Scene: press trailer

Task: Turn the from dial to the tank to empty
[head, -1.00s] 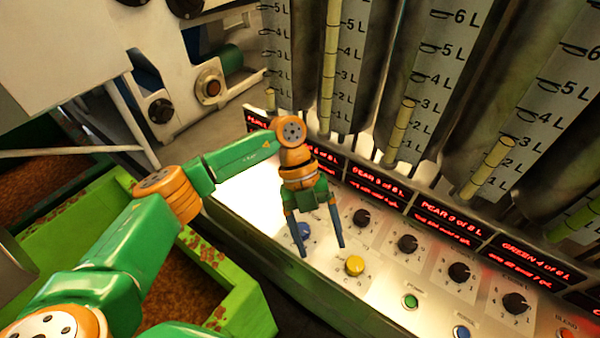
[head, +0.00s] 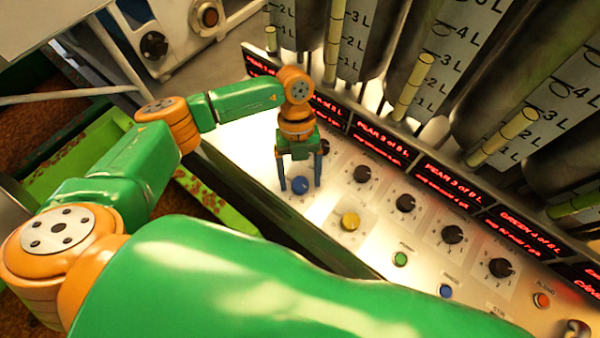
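A sloped, lit control panel (head: 378,232) carries a row of black dials with marks around them: one partly behind my gripper (head: 324,147), then others to the right (head: 362,174), (head: 405,203), (head: 452,234), (head: 500,267). Their labels are too small to read, so I cannot tell which is the from dial. A blue knob (head: 300,185) and a yellow knob (head: 349,221) sit nearer the front edge. My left gripper (head: 300,184) points down, open, its fingers on either side of the blue knob in the picture. Contact cannot be told. My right gripper is not in view.
Red-lettered displays (head: 381,143) run behind the dials. Upright tanks with litre scales (head: 430,75) stand behind them. A green button (head: 400,259), a blue button (head: 446,290) and an orange button (head: 541,300) lie along the panel. A green bin (head: 75,160) is at left.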

